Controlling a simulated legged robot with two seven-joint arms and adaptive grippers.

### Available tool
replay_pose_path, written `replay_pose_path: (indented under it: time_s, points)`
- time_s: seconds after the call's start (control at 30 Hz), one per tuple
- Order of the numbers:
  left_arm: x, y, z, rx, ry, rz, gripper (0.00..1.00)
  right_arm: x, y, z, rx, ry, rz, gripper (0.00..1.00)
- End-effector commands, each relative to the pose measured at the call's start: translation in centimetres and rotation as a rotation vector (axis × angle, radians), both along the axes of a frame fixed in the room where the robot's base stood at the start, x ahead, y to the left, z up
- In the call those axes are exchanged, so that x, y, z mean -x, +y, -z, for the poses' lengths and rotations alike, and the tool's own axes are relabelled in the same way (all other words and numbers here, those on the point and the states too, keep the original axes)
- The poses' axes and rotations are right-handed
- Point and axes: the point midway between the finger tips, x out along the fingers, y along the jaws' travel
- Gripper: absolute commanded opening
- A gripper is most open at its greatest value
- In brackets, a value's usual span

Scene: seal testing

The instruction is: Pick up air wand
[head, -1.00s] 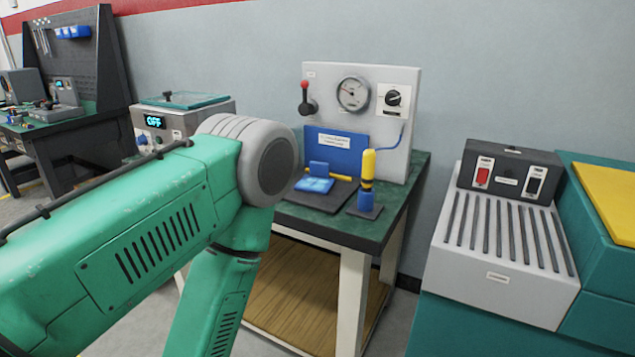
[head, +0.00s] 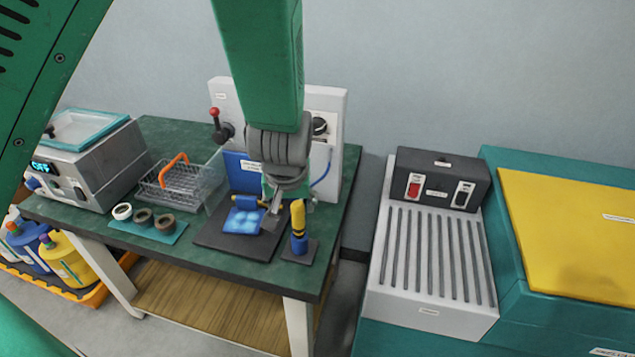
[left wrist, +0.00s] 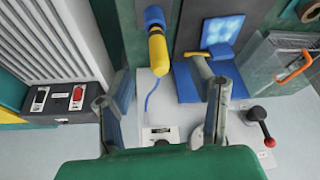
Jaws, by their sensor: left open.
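The air wand (head: 298,222), yellow above and blue below, stands upright in a small dark holder at the bench's front right. In the left wrist view the air wand (left wrist: 158,52) lies between the lines of my two fingers, with a thin blue hose running behind it. My left gripper (head: 277,208) points down over the bench, just left of and behind the wand in the head view. It is open and empty; its fingers are spread in the left wrist view (left wrist: 172,88). I see no contact with the wand. My right gripper is not in view.
A blue fixture with a lit pad (head: 246,221) sits on a dark plate left of the wand. The grey gauge panel (head: 335,165) stands behind. A wire basket (head: 180,185), seal rings and a grey bath (head: 95,165) are further left. A slatted unit (head: 432,265) stands right.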

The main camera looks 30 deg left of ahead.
Motion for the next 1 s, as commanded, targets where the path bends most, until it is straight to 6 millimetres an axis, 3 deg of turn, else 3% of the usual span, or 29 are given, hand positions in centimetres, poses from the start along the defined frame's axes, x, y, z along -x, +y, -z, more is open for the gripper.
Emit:
replay_pose_path:
  time_s: [0.03, 0.07, 0.17, 0.5, 0.77, 1.0]
  points:
    - [-0.3, -0.3, -1.5, 0.005, -0.011, -0.009, 0.50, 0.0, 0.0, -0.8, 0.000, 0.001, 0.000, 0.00]
    - [-0.4, -0.4, -1.9, 0.008, -0.013, -0.013, 0.50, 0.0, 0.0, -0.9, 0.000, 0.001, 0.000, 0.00]
    - [-0.7, -0.4, -1.7, 0.014, -0.015, -0.021, 0.50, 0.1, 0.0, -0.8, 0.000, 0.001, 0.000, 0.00]
    - [-3.0, 1.3, 4.6, 0.019, -0.013, -0.022, 0.50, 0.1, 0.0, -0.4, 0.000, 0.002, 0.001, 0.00]
    - [-3.7, 1.9, 6.3, 0.018, -0.017, -0.022, 0.50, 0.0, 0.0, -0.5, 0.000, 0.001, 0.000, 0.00]
    - [-5.0, 3.1, 9.2, 0.017, -0.015, -0.022, 0.50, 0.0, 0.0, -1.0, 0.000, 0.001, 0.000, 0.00]
